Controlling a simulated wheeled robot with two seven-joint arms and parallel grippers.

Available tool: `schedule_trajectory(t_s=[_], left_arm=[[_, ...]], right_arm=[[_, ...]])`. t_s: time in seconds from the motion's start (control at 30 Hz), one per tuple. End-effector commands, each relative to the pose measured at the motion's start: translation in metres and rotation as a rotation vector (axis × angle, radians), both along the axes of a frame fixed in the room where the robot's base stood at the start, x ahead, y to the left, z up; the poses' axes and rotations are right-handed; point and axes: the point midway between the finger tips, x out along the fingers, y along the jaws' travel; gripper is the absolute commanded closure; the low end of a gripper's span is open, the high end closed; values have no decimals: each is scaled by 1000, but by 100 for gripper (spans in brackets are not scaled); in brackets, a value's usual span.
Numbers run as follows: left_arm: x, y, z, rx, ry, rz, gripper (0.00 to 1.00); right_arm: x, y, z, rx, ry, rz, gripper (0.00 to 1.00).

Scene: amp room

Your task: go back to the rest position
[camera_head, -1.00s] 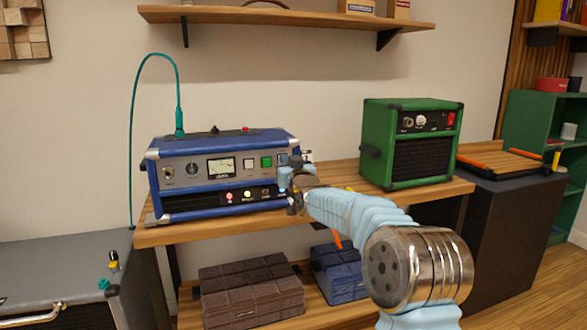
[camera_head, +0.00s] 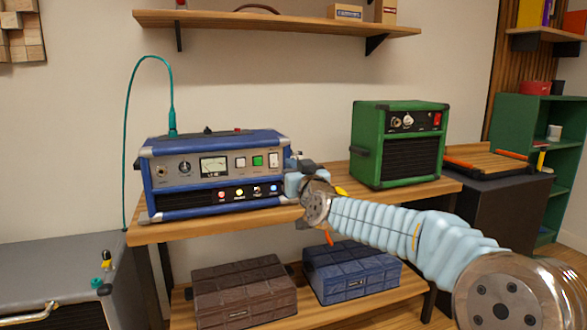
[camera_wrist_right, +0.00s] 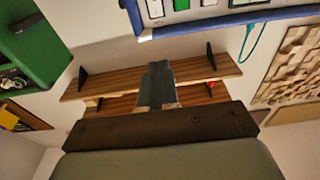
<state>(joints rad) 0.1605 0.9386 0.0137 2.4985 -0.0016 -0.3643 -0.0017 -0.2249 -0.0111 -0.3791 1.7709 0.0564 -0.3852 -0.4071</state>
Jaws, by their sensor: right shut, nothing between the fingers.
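My right gripper (camera_head: 300,166) is at the right end of the blue amplifier (camera_head: 214,146), seen small and partly hidden by its own wrist. I cannot tell in the head view whether it touches the amplifier. In the right wrist view its two dark fingers (camera_wrist_right: 158,84) are together with nothing between them. The amplifier's lower panel shows lit red, yellow and blue lamps, and a teal cable (camera_head: 128,120) rises from its top. Its edge also shows at the top of the right wrist view (camera_wrist_right: 215,22). My left gripper is not in view.
The wooden bench (camera_head: 205,228) carries the amplifier and a green amplifier (camera_head: 365,125). Brown (camera_head: 243,290) and blue (camera_head: 352,271) cases lie on the shelf below. A wall shelf (camera_head: 270,20) hangs above. A grey cabinet (camera_head: 50,262) stands left and a dark stand with a wooden tray (camera_head: 497,160) right.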

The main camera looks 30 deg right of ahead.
Motion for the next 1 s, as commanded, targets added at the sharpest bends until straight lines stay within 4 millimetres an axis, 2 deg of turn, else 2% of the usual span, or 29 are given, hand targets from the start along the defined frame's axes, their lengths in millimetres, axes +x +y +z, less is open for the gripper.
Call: schedule_trajectory(t_s=[0.47, 0.57, 0.67, 0.77, 0.8, 0.87, 0.9, 0.97, 1.0], left_arm=[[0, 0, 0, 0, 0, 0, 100], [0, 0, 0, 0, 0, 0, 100], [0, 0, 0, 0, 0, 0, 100], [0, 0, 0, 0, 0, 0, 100], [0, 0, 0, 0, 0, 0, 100], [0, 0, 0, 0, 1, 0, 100], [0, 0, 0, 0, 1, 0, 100], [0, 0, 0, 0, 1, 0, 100], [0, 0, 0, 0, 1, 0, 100]], right_arm=[[0, 0, 0, 0, 1, 0, 100], [6, 6, -13, 3, 25, 10, 100], [20, 23, -52, 14, 96, 38, 100], [36, 51, -120, 39, 220, 84, 100], [40, 64, -153, 54, 279, 105, 100], [42, 84, -203, 78, 371, 135, 100], [41, 95, -237, 95, 433, 153, 100], [35, 114, -287, 124, 525, 180, 100], [28, 126, -320, 144, 589, 195, 100]])
